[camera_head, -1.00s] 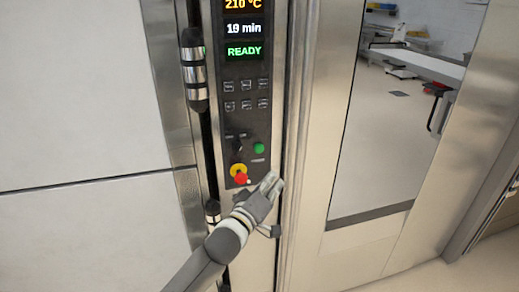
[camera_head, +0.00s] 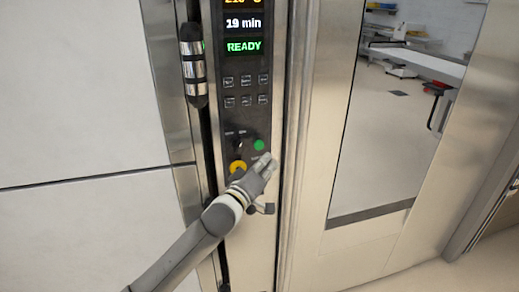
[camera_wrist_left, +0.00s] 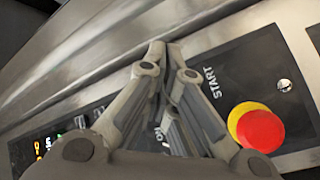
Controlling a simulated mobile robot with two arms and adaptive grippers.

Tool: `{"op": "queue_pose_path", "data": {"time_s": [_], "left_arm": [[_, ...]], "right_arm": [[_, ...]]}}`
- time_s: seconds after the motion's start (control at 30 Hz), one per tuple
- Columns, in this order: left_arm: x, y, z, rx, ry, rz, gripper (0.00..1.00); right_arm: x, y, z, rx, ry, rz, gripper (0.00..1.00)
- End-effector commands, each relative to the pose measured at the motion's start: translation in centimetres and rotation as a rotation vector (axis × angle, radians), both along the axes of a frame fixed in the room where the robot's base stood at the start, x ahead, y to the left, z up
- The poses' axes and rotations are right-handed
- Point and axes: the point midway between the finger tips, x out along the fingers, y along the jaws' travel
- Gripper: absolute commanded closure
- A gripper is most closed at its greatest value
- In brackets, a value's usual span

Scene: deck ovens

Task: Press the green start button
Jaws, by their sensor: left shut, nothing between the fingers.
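The green start button (camera_head: 259,145) is a small round button on the dark control panel (camera_head: 234,120) of the oven. My left gripper (camera_head: 267,160) is shut and empty, with its fingertips just below and slightly right of the button in the head view. I cannot tell whether they touch the panel. In the left wrist view the left gripper (camera_wrist_left: 165,52) reaches over the panel beside the START label (camera_wrist_left: 210,80), and the button is hidden there. My right gripper is not in view.
A yellow-ringed (camera_head: 238,167) red stop knob (camera_wrist_left: 262,131) sits below the button; my gripper hides its red part in the head view. The display (camera_head: 244,46) reads READY. A door with a tall glass pane (camera_head: 385,130) stands to the right.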

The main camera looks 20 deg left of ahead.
Motion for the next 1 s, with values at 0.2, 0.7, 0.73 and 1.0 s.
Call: {"op": "queue_pose_path", "data": {"time_s": [0.2,0.7,0.73,1.0], "left_arm": [[2.0,1.4,0.0,0.0,0.001,0.002,1.0],[2.8,1.9,0.1,-0.001,0.0,0.001,1.0],[2.7,1.9,0.0,-0.001,0.0,0.001,1.0],[2.7,1.9,0.0,-0.001,0.0,0.001,1.0]], "right_arm": [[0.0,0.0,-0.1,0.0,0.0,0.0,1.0],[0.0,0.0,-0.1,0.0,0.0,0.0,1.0],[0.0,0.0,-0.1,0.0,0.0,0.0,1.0],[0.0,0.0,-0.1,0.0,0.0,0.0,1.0]]}}
